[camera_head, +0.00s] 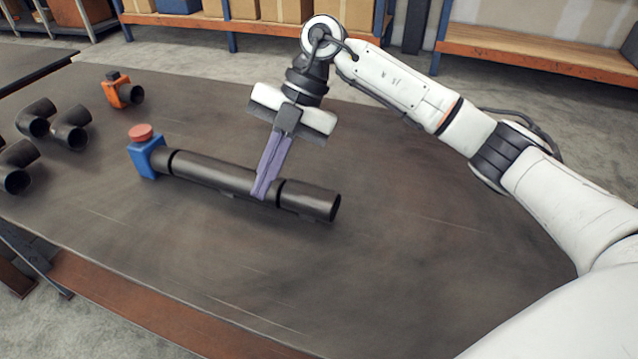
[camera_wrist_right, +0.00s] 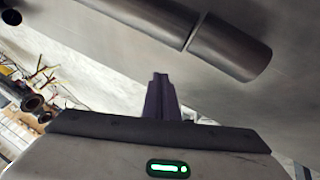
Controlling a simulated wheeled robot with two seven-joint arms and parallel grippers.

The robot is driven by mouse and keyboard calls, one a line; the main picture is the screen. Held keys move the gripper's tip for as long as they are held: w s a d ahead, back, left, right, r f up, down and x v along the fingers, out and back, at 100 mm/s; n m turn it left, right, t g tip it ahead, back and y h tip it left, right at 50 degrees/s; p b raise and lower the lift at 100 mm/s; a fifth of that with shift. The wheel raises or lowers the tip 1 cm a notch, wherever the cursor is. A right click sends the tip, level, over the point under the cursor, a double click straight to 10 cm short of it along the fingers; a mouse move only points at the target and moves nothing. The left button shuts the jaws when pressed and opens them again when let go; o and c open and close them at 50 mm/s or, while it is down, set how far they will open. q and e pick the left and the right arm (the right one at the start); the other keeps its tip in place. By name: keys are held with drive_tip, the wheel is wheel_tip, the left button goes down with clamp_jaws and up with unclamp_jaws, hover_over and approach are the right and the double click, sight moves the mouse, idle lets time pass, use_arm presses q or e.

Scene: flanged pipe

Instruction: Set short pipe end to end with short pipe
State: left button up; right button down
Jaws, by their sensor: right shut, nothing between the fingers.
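A dark grey pipe (camera_head: 210,171) lies on the table, running from a blue fitting toward the right. A second, shorter-looking dark pipe (camera_head: 310,199) lies in line at its right end, with a thin dark seam between them. In the right wrist view the left pipe (camera_wrist_right: 140,15) and right pipe (camera_wrist_right: 232,47) also line up, with a narrow line at the joint. I cannot tell whether they touch fully. My right gripper (camera_head: 262,190) is shut and empty, its purple fingers overlapping the pipe just left of the seam. In the right wrist view its fingertips (camera_wrist_right: 160,80) appear apart from the pipes. My left gripper is not in view.
The blue fitting (camera_head: 147,158) with a red knob (camera_head: 140,132) is at the left end of the pipes. Several dark elbow pipes (camera_head: 70,128) and an orange fitting (camera_head: 117,92) lie at the far left. The table (camera_head: 420,260) is clear at the right and front.

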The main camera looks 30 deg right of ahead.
sight(311, 202)
drive_tip(key=w+d+r+m+t+h, duration=0.1)
drive_tip(key=w+d+r+h, duration=0.15)
drive_tip(key=d, duration=0.45)
drive_tip(key=w+d+r+m+h, duration=0.1)
drive_tip(key=w+d+h, duration=0.1)
drive_tip(key=d+h, duration=0.35)
drive_tip(key=shift+y, duration=0.8)
drive_tip(key=f, duration=0.3)
drive_tip(key=d+f, duration=0.1)
drive_tip(key=f, duration=0.6)
drive_tip(key=shift+s+d, duration=0.25)
drive_tip(key=shift+d, duration=0.15)
drive_tip(key=shift+s+a+p, duration=0.6)
drive_tip(key=shift+s+a, duration=0.7)
drive_tip(key=shift+a, duration=0.2)
